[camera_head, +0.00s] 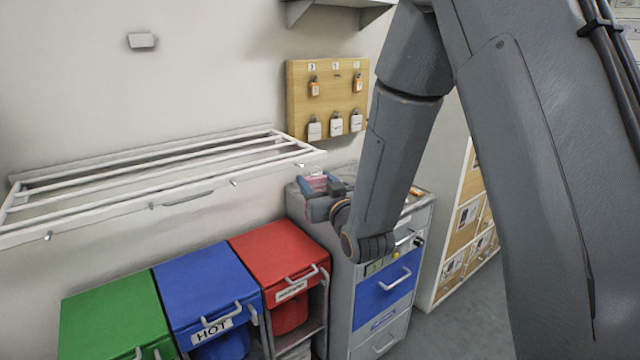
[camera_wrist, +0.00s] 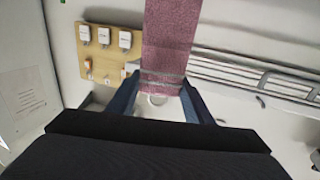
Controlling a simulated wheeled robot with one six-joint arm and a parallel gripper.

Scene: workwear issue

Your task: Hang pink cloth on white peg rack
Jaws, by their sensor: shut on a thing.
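The pink cloth (camera_wrist: 168,40) is in my gripper and fills the upper middle of the wrist view. It also shows as a small pink patch in the head view (camera_head: 317,182). My gripper (camera_head: 322,187) is shut on the cloth, above the grey cabinet and just right of the rack's right end. In the wrist view the two blue fingers (camera_wrist: 158,100) lie either side of the cloth's near end. The white peg rack (camera_head: 160,184) is on the wall at left, with long bars and small pegs along its front rail. It also shows at right in the wrist view (camera_wrist: 255,72).
Green (camera_head: 115,310), blue (camera_head: 205,280) and red (camera_head: 278,250) lidded bins stand below the rack. A grey drawer cabinet (camera_head: 385,325) stands under my gripper. A wooden key board (camera_head: 325,98) hangs on the wall behind it. A shelf (camera_head: 340,8) juts out above.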

